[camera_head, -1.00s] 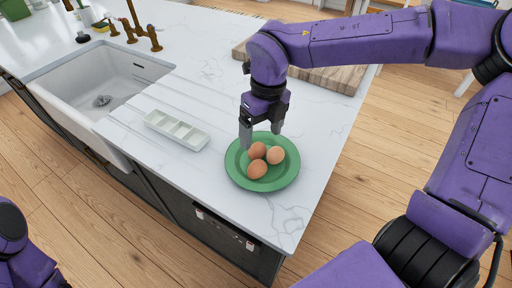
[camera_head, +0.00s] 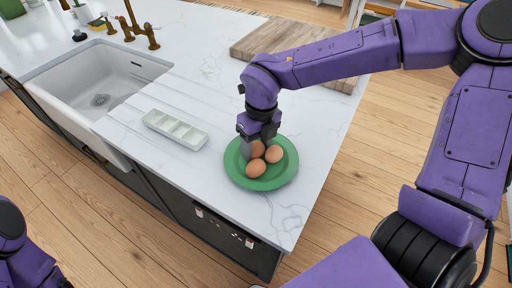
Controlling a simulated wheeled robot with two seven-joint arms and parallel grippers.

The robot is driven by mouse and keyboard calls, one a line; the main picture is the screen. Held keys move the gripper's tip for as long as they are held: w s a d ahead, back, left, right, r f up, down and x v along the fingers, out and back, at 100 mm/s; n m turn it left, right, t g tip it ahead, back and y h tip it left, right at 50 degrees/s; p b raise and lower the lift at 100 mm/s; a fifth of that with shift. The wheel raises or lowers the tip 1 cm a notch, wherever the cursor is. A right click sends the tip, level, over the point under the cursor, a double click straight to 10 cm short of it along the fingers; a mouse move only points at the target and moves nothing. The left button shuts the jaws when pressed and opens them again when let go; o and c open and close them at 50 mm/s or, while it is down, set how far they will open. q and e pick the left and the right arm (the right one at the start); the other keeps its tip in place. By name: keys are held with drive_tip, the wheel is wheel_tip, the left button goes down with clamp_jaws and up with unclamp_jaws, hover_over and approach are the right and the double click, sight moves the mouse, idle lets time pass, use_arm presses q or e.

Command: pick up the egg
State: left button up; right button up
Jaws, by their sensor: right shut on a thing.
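Three brown eggs lie on a green plate (camera_head: 236,173) on the white counter. One egg (camera_head: 257,149) is at the back of the plate, one egg (camera_head: 274,154) is to the right and one egg (camera_head: 256,168) is at the front. My right gripper (camera_head: 258,147) points down over the plate and is shut on the back egg, whose upper part is partly hidden by the fingers. The egg appears still at plate level; I cannot tell whether it touches the plate. My left gripper is out of view; only part of my left arm shows at bottom left.
A white tray (camera_head: 175,130) with several compartments lies left of the plate. A white sink (camera_head: 97,80) with a brass faucet (camera_head: 137,30) is at the left. A wooden board (camera_head: 262,45) lies behind my right arm. The counter's front corner is clear.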

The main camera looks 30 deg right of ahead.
sight(255, 145)
wheel_tip(255, 145, up, 3)
drive_tip(key=shift+r, duration=0.1)
drive_tip(key=w+a+r+p, duration=0.3)
drive_tip(key=w+a+r, duration=0.6)
drive_tip(key=a+r, duration=0.35)
drive_tip(key=w+f+b, duration=0.2)
drive_tip(key=w+f, duration=0.1)
drive_tip(key=f, duration=0.4)
drive_tip(key=shift+w+f, duration=0.2)
drive_tip(key=shift+w, duration=0.05)
